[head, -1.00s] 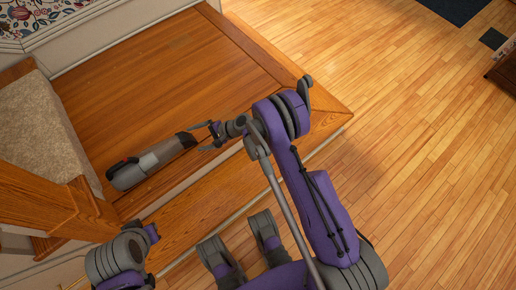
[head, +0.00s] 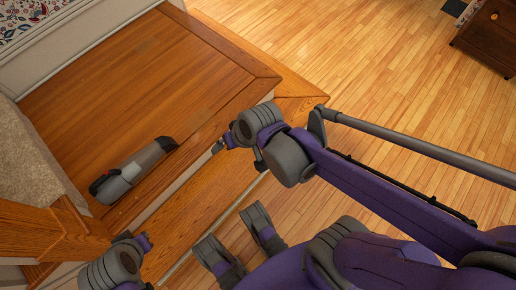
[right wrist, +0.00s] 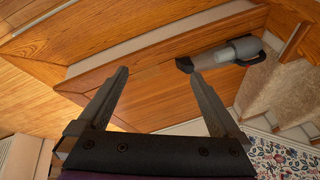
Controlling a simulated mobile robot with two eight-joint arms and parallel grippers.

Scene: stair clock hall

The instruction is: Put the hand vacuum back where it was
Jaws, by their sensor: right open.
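The hand vacuum (head: 133,170) is grey with a dark narrow nozzle end and a red detail at its thick end. It lies on its own on the wooden landing (head: 150,75), near the front edge and close to the carpeted stair. It also shows in the right wrist view (right wrist: 228,53), its dark end towards my fingers. My right gripper (right wrist: 158,73) is open and empty, apart from the vacuum. In the head view, the right gripper (head: 219,146) is right of the vacuum's dark end, by the landing's front edge. My left gripper cannot be made out; only part of the left arm shows.
A wooden newel post and rail (head: 45,232) stand at the lower left beside the carpeted stair (head: 28,165). A lower wooden step (head: 205,195) runs along the landing's front. A dark wooden cabinet (head: 487,38) stands at the upper right. The plank floor (head: 380,90) between is clear.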

